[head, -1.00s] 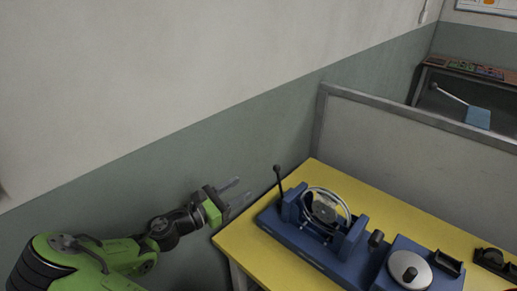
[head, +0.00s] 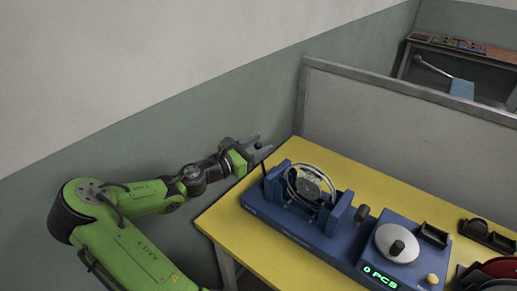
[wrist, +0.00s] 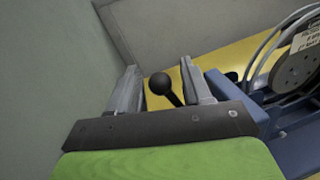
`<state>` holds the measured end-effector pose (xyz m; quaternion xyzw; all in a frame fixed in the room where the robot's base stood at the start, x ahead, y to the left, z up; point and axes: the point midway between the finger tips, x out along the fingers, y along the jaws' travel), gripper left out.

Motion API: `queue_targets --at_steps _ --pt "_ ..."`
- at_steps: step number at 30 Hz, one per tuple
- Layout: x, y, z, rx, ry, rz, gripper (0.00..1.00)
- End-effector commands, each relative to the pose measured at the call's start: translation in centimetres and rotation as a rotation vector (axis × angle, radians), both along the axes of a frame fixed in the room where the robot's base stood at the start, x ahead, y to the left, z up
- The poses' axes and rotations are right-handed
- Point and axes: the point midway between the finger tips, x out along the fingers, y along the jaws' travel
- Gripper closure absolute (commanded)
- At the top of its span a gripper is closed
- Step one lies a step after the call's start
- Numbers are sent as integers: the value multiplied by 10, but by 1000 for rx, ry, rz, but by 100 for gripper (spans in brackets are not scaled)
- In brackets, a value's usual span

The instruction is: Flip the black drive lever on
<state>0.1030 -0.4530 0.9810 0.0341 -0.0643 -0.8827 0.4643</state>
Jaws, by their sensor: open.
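The black drive lever (head: 264,173) is a thin rod with a round knob, standing at the left end of a blue machine (head: 300,236) on a yellow table. In the wrist view its black knob (wrist: 160,83) shows in the gap between my two grey fingers, with the rod running down to the right. My gripper (head: 260,147) is open and empty. In the head view its fingers are at the lever's top and partly hide the knob. I cannot tell whether either finger touches the lever.
A grey partition (head: 400,123) stands behind the yellow table (head: 222,219); a green-white wall is at left.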

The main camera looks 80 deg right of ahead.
Motion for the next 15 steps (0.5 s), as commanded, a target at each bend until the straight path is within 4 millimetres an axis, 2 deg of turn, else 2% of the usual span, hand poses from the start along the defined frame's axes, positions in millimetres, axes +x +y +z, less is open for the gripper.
queue_targets --at_steps 7,15 --pt "-1 -2 1 1 0 1 51" --pt "-1 -1 1 0 0 1 91"
